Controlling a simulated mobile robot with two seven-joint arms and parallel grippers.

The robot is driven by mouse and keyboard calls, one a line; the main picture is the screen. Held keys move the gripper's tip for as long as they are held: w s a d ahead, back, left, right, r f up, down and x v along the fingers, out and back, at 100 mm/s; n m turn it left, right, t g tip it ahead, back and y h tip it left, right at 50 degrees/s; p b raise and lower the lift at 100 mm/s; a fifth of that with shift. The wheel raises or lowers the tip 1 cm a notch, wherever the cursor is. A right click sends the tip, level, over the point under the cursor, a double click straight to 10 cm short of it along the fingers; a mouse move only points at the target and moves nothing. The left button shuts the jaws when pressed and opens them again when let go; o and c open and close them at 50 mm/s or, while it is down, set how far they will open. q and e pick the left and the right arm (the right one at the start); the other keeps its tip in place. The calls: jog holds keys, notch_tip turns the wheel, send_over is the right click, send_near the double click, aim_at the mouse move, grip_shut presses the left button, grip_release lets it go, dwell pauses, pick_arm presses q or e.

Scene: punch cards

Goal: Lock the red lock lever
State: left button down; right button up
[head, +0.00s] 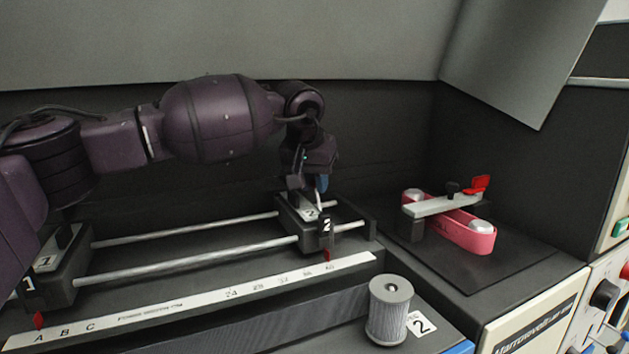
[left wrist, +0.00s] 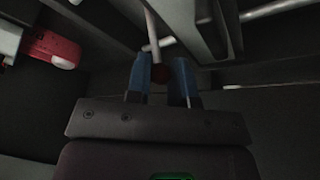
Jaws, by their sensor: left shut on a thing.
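My left gripper (head: 321,188) is over the block marked 2 (head: 293,222) at the right end of the rails. In the left wrist view its blue fingers (left wrist: 160,66) are shut on a dark red knob (left wrist: 160,74) at the end of a pale rod (left wrist: 152,32); this looks like the red lock lever. In the head view the gripper hides the knob, and the lever's angle is hard to tell. My right gripper is not in view.
The block marked 1 (head: 66,262) sits at the left end of the rails. A pink belt unit (head: 468,232) with a grey bar (head: 440,205) and red tab (head: 481,184) stands at right. A ribbed grey cylinder (head: 388,312) stands in front. A dark wall rises behind.

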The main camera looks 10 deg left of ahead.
pick_arm(q)
jog(key=shift+s+d+r+m+t+y+p, duration=0.15)
jog(key=shift+s+d+t+y+p, duration=0.35)
jog(key=shift+t+p, duration=0.55)
jog(key=shift+s+d+m+t+y+p, duration=0.2)
jog(key=shift+s+d+t+y+p, duration=0.15)
jog(key=shift+s+t+y+p, duration=0.7)
jog(key=shift+s+d+r+m+t+y+p, duration=0.15)
jog(key=shift+s+d+t+p, duration=0.2)
jog(key=shift+t+p, duration=0.75)
pick_arm(e)
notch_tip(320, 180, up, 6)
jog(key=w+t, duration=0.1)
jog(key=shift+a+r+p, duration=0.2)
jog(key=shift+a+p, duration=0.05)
jog(key=shift+p, duration=0.05)
pick_arm(q)
jog(key=shift+f, duration=0.1)
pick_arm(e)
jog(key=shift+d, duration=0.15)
